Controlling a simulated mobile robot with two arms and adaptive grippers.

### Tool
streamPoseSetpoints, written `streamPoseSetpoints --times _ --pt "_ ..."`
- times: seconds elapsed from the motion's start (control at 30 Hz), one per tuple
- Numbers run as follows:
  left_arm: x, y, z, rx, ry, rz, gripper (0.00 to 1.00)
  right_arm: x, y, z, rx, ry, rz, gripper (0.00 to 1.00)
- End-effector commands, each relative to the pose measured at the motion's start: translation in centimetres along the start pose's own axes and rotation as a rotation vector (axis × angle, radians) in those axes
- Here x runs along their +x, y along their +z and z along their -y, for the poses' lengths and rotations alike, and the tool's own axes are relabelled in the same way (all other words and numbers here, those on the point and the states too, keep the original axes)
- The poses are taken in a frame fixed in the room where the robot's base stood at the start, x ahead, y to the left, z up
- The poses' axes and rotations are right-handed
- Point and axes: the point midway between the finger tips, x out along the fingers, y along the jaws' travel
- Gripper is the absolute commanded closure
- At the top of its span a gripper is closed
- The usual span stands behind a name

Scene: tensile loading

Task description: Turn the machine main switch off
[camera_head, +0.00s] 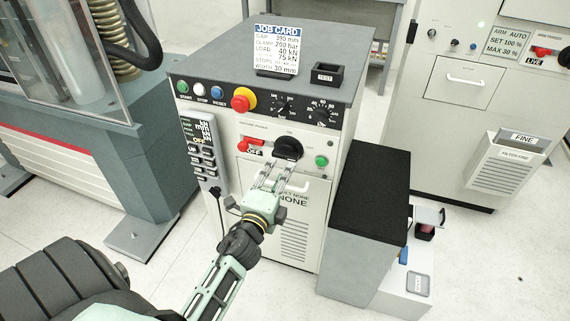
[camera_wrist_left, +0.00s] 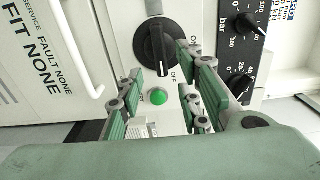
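The main switch is a black rotary knob (camera_head: 288,148) on the front of the grey control cabinet, with a green button (camera_head: 321,161) to its lower right. The ON label is to the right, partly hidden by a finger. My left gripper (camera_head: 271,175) is just below and in front of the knob. In the left wrist view its green-padded fingers (camera_wrist_left: 160,88) are spread, with nothing between them. My right gripper is out of view.
Above the knob are a red-yellow emergency button (camera_head: 243,99), small push buttons and dials. A red switch marked OFF (camera_head: 252,142) and a keypad pendant (camera_head: 203,150) are to the left. A cabinet handle (camera_wrist_left: 75,50) is close to the left fingers. A black-topped box (camera_head: 370,190) stands right.

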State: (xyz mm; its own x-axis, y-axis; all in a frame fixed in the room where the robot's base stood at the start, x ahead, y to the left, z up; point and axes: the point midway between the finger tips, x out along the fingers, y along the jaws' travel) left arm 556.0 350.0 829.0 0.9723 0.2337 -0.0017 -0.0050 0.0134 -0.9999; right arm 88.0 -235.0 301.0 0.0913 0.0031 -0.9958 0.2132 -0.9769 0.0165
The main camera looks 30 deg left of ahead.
Motion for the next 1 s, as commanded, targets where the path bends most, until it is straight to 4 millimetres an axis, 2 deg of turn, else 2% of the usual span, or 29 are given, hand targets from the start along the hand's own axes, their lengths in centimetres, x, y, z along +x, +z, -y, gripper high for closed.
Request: streamPoseSetpoints --times 0.1,0.33,1.0 --pt "-2.6 0.0 -0.1 -0.001 0.002 0.001 0.67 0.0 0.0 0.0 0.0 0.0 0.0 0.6" --pt "-5.3 0.0 0.0 0.001 0.001 0.001 0.67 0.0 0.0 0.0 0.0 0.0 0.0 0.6" --pt "-5.6 -0.1 -0.4 -0.005 0.007 -0.002 0.67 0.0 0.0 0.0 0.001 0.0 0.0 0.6"
